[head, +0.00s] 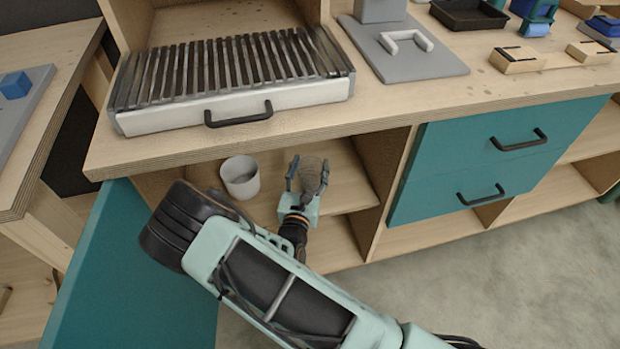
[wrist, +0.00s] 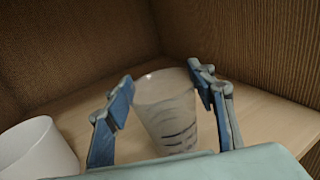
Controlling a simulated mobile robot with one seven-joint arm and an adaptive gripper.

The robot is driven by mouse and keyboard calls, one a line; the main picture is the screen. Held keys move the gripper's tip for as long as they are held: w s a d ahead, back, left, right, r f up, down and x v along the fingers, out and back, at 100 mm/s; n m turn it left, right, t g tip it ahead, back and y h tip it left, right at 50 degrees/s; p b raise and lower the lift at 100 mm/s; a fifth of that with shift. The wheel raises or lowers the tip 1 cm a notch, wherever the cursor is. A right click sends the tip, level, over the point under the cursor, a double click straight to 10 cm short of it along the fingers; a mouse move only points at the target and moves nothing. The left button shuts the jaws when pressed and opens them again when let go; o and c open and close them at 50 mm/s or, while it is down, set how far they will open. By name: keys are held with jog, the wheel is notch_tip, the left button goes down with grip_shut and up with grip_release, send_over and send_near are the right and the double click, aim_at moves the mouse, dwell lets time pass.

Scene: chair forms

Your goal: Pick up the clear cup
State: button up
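The clear cup (wrist: 168,112) stands on the shelf inside the cabinet, see-through with dark streaks low on its side. In the head view the clear cup (head: 311,168) shows between the fingers of my gripper (head: 307,178). In the wrist view my gripper (wrist: 161,88) is open around it, one blue finger on each side. The fingertips are close to the cup's sides; I cannot tell whether they touch. The cup's lower end is partly hidden behind the gripper body.
A white cup (head: 240,177) stands on the same shelf to the left, and shows in the wrist view (wrist: 38,150). The cabinet's side walls and the counter (head: 400,105) enclose the space. A teal door (head: 130,285) hangs open at left. Teal drawers (head: 490,150) are at right.

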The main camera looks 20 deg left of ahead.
jog(key=shift+c, duration=1.1)
jog(key=shift+c, duration=0.2)
jog(key=shift+r, duration=0.1)
